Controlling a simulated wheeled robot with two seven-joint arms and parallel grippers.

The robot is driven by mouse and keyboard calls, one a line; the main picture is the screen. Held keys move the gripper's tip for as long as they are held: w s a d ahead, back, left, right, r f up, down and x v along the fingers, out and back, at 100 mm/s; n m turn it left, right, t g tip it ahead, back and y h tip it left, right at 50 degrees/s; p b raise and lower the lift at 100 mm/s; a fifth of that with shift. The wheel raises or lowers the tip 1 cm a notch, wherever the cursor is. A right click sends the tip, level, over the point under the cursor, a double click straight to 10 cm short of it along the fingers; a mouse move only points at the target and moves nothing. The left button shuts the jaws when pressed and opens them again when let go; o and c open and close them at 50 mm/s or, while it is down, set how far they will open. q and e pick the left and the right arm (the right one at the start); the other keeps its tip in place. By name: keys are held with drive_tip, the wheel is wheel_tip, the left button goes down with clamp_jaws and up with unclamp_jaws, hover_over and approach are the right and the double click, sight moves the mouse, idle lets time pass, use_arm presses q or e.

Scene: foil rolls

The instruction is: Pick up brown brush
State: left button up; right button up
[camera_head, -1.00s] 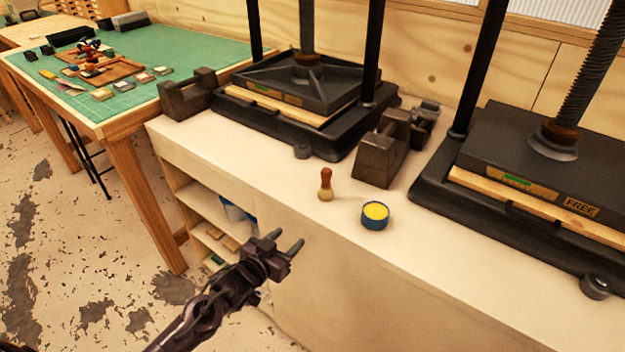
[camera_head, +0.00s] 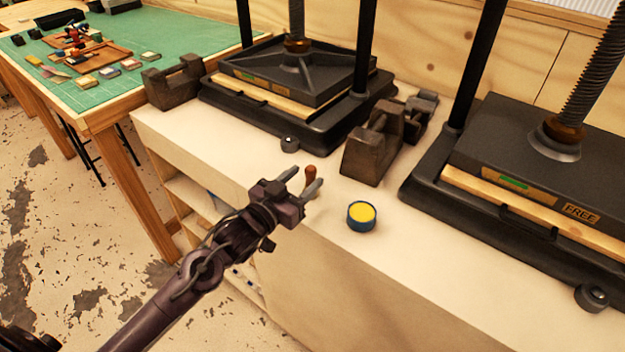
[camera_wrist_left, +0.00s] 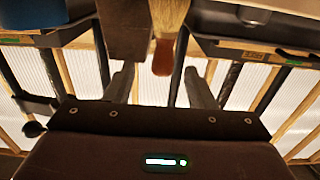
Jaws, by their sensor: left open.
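The brush (camera_head: 310,173) stands upright on the pale bench top, its reddish-brown handle up. Its pale bristles are mostly hidden behind my gripper in the head view. My left gripper (camera_head: 303,179) is open, its fingertips close to the brush on the near side. In the left wrist view, which looks upside down, the brush (camera_wrist_left: 168,22) shows bristles up and handle down, just past and between the fingertips (camera_wrist_left: 160,74). I cannot tell whether a finger touches it. My right gripper is not in view.
A blue tin with yellow contents (camera_head: 361,216) stands right of the brush. A dark metal block (camera_head: 371,158) and two black screw presses (camera_head: 290,80) (camera_head: 540,150) stand behind. A green-topped table (camera_head: 160,45) is at the left. The bench front is clear.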

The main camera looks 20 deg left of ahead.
sight(314, 167)
use_arm(q)
drive_tip(key=shift+p+x, duration=0.3)
drive_tip(key=shift+x, duration=0.7)
drive_tip(key=x, duration=0.2)
drive_tip(key=shift+w+r+p, duration=0.1)
drive_tip(key=shift+w+p, duration=0.2)
drive_tip(key=shift+w+d, duration=0.1)
drive_tip(key=shift+w, duration=0.4)
drive_tip(key=c, duration=1.1)
drive_tip(key=shift+o, duration=0.2)
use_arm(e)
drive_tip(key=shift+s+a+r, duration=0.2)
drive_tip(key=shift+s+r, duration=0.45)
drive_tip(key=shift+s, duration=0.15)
